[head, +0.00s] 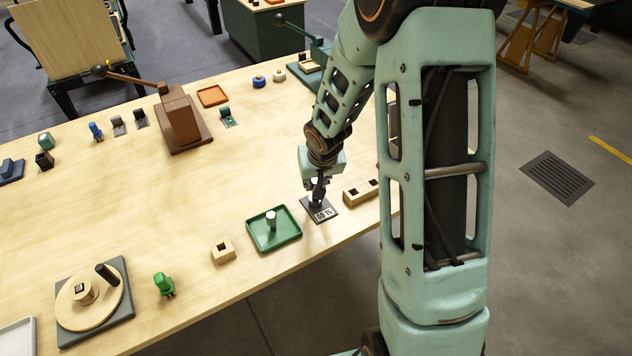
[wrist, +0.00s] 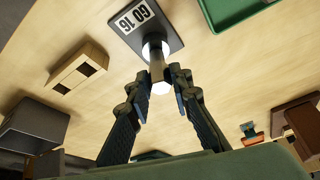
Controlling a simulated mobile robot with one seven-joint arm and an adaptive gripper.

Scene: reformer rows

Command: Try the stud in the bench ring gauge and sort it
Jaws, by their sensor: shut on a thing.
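My gripper (head: 318,198) is over the front part of the bench, at the ring gauge. In the wrist view its fingers (wrist: 164,80) are closed on a grey metal stud (wrist: 156,68). The gauge is a dark plate (wrist: 172,40) with a white label reading GO 16; it also shows in the head view (head: 331,208). The stud points at the gauge's bright ring. I cannot tell whether its tip is inside the ring or just above it. Another pale metal stud (head: 271,219) stands in the green tray (head: 287,236) left of the gauge.
A wooden block with two square holes (head: 361,192) lies right of the gauge, near the bench edge. A one-hole wooden block (head: 222,253) sits left of the tray. A green clip-like part (head: 164,285) and a round turntable (head: 92,315) stand further left. The bench middle is clear.

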